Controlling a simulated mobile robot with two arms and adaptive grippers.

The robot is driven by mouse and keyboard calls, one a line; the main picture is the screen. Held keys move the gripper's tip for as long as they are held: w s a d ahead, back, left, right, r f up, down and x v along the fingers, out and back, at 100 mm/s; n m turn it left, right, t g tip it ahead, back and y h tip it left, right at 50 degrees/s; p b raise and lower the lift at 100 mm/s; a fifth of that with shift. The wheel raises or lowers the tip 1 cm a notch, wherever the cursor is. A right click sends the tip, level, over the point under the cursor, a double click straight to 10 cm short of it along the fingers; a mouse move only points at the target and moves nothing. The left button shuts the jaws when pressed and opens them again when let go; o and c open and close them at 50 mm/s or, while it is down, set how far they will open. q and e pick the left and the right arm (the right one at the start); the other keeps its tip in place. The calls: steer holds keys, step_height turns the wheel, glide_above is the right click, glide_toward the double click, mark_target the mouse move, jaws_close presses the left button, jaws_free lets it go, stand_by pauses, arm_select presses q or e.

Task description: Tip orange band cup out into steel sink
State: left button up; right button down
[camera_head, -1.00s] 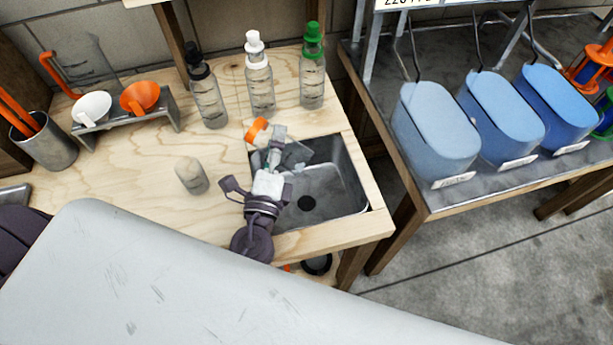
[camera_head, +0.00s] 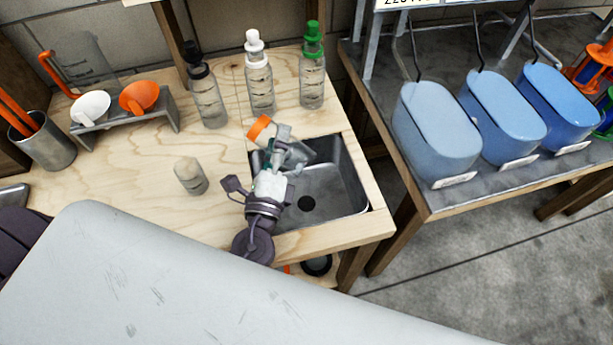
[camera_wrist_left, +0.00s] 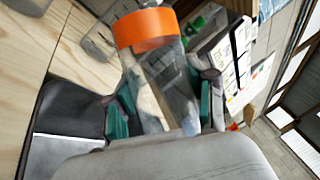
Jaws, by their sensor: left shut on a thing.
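The orange band cup is clear, with an orange band (camera_head: 260,128) at one end. My left gripper (camera_head: 279,147) is shut on its clear body, above the back left corner of the steel sink (camera_head: 335,180). The cup lies tilted, band end toward the upper left and clear end toward the right over the basin. The left wrist view shows the orange band (camera_wrist_left: 146,28) and clear body between the teal-padded fingers (camera_wrist_left: 165,108). I cannot make out any contents or liquid falling. My right gripper is not in view.
Behind the sink stand black-capped (camera_head: 207,95), white-capped (camera_head: 258,80) and green-capped (camera_head: 312,70) bottles. A small beige-topped jar (camera_head: 190,176) stands left of my gripper. A rack (camera_head: 125,122) holds white and orange funnels. Blue tubs (camera_head: 435,130) stand on the right table.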

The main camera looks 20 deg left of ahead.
arm_select(q)
steer(key=shift+d+r+m+t+p, duration=0.15)
steer(key=shift+d+r+m+t, duration=0.1)
steer(key=shift+r+m, duration=0.3)
steer(key=shift+d+r+m+t+p, duration=0.2)
steer(key=shift+r+m, duration=0.25)
steer(key=shift+r, duration=0.15)
steer(key=shift+s+d+r+m+t+h+b, duration=0.2)
steer(key=shift+d+m+h+b, duration=0.25)
steer(key=shift+m, duration=0.55)
stand_by(0.6)
stand_by(0.8)
